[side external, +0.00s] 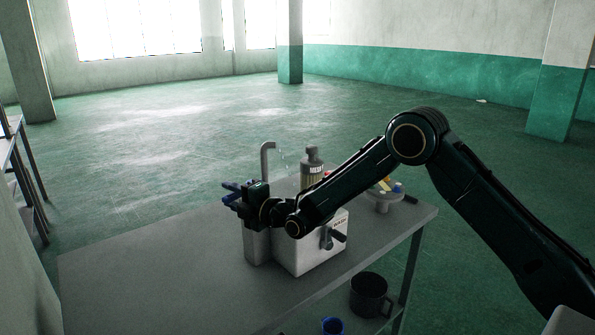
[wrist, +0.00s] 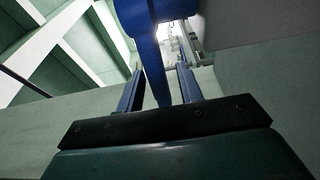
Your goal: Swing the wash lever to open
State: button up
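A white wash unit (side external: 312,256) with a grey spout (side external: 265,158) stands on the grey table. A dark handle (side external: 335,237) sticks out of its front face. My gripper (side external: 230,192) is at the unit's left end, its blue fingers pointing left. In the wrist view, my gripper (wrist: 158,85) has its fingers apart. A blue lever-like bar (wrist: 150,50) reaches down between them, with gaps showing on both sides. Whether the bar touches a finger is not clear. In the side view my gripper and wrist hide most of this bar and the unit's upper left.
A bottle (side external: 312,170) stands behind the unit. A grey dish (side external: 383,200) with small coloured items sits at the table's right. A dark mug (side external: 370,295) and a blue cup (side external: 333,326) are lower down by the right side. The table's left part (side external: 150,260) is clear.

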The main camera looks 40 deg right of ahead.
jog(key=shift+x, duration=0.8)
grip_shut()
